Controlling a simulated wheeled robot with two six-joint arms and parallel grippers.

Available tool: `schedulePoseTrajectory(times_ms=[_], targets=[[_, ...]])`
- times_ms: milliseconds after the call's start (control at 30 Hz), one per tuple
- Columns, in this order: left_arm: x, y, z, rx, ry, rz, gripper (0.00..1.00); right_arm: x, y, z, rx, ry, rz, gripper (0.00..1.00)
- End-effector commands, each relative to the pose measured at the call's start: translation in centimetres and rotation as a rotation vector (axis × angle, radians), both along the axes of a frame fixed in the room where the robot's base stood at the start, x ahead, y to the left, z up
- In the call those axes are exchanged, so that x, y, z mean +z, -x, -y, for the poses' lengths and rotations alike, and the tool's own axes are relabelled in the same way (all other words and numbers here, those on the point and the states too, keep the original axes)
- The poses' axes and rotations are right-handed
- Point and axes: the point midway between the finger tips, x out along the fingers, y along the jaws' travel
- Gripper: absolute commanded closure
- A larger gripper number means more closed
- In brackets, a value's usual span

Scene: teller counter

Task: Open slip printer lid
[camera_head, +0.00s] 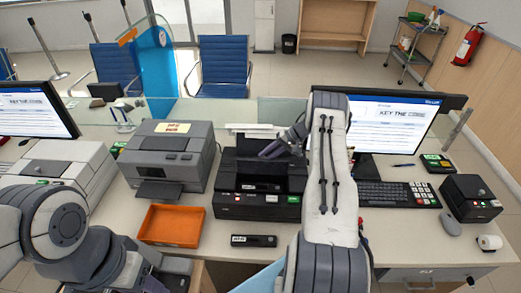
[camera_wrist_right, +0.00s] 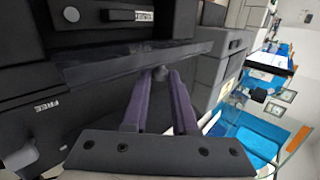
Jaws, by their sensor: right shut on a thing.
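The slip printer (camera_head: 258,205) is a black box in the middle of the counter, with a lit button and labels on its front. My right arm reaches over its right side. My right gripper (camera_head: 282,148) is at the printer's upper part. How far the lid is tilted is hard to tell. My left arm is at the lower left; its gripper is too unclear to read.
A grey printer (camera_head: 168,155) and an orange tray (camera_head: 172,225) stand left of the slip printer. A monitor (camera_head: 400,122), a keyboard (camera_head: 388,194) and a small black device (camera_head: 470,198) are on the right. A small black label holder (camera_head: 254,241) lies in front.

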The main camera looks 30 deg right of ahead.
Motion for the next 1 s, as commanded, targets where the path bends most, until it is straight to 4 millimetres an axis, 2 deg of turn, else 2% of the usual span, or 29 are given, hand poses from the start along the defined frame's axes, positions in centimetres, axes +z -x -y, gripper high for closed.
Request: schedulePoseTrajectory(times_ms=[200, 533, 567, 600, 633, 1000], targets=[[0.01, 0.01, -0.01, 0.0, 0.0, 0.0, 0.5, -0.18, 0.61, 0.07, -0.004, -0.015, -0.018, 1.0], [0.01, 0.01, -0.01, 0.0, 0.0, 0.0, 0.5, -0.19, 0.49, -0.12, 0.0, -0.013, -0.019, 1.0], [0.01, 0.01, -0.01, 0.0, 0.0, 0.0, 0.5, -0.19, 0.47, -0.15, 0.001, -0.012, -0.018, 0.66], [0.01, 0.01, -0.01, 0.0, 0.0, 0.0, 0.5, -0.18, 0.46, -0.17, 0.001, -0.013, -0.019, 0.51], [0.01, 0.01, -0.01, 0.0, 0.0, 0.0, 0.5, -0.18, 0.46, -0.19, 0.001, -0.013, -0.019, 0.45], [-0.25, 0.0, -0.01, 0.0, 0.0, 0.0, 0.5, 0.06, 0.59, 0.02, 0.004, -0.013, -0.017, 0.45]])
